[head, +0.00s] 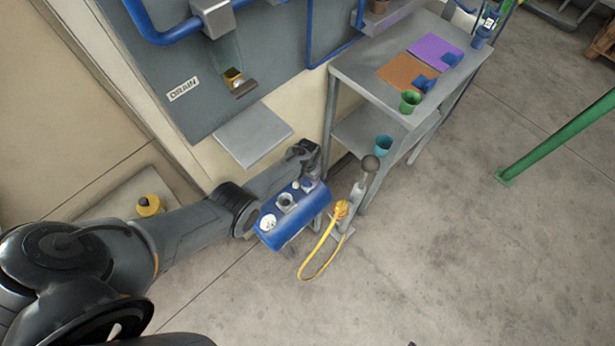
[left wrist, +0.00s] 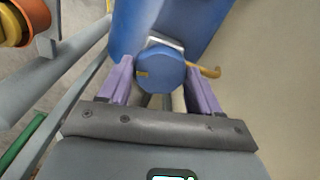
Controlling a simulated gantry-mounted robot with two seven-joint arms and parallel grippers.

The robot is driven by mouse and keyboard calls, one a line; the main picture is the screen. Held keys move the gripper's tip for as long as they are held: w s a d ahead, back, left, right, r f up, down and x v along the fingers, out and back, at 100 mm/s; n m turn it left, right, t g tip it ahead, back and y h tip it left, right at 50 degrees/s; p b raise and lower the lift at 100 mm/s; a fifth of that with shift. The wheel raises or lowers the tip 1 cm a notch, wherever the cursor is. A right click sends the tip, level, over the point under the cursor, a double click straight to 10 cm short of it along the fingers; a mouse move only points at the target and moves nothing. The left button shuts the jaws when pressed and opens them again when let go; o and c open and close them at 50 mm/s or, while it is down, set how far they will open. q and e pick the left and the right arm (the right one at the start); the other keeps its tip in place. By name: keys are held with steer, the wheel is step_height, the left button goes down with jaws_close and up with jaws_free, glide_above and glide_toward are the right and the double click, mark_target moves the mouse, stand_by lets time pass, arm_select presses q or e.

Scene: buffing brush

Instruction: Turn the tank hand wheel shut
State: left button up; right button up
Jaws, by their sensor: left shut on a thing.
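The blue tank (head: 277,239) stands near the wall below the panel, with several round fittings on its top. It also fills the top of the left wrist view (left wrist: 200,20). The hand wheel (left wrist: 164,62) is a round blue disc with a small yellow mark on its left side. My left gripper (left wrist: 158,74) has its purple fingers on both sides of the wheel and is shut on it. In the head view this gripper (head: 309,163) is at the tank's far right end, and the wheel is hidden there. My right gripper is not in view.
A floor pump (head: 357,196) with a yellow hose (head: 314,262) stands right of the tank. A grey shelf table (head: 362,65) is behind it. A grey ledge (head: 252,135) juts from the wall panel close to my left arm.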

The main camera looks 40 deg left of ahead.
arm_select(q)
steer(key=shift+m, duration=0.5)
steer(key=o, duration=1)
steer(key=shift+o, duration=0.2)
step_height(320, 180, up, 5)
steer(key=p, duration=0.3)
steer(key=shift+f+p, duration=0.1)
steer(key=shift+p, duration=0.3)
steer(key=d+r+p, duration=0.3)
steer(key=d+r, duration=0.3)
steer(key=d, duration=0.5)
steer(key=shift+d+p, duration=0.3)
steer(key=shift+d, duration=0.05)
steer(key=shift+w+r, duration=0.1)
